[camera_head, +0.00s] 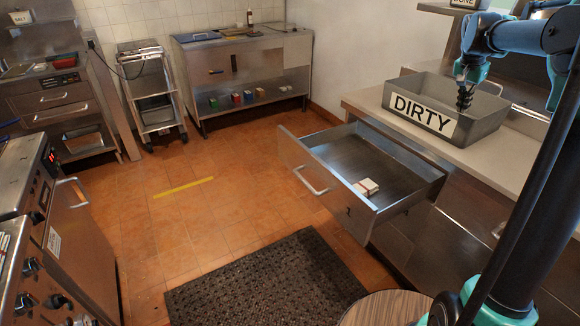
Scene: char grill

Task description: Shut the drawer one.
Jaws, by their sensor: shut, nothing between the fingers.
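The drawer (318,178) is pulled well out of the metal counter on the right. Its front carries a curved metal handle (311,181) and a small dark mark like a "1" low on the right. A small white box with red marks (366,188) lies inside near the front right. My gripper (464,92) is shut and empty, pointing down over the metal bin labelled DIRTY (470,131), behind and right of the drawer and apart from it. Whether the fingertips touch the bin's inside cannot be told.
The bin stands on the light counter top (365,101) above the drawer. A dark perforated mat (265,285) lies on the orange tiled floor before the drawer. A round wooden top (390,308) is at the bottom. Open floor lies left of the drawer.

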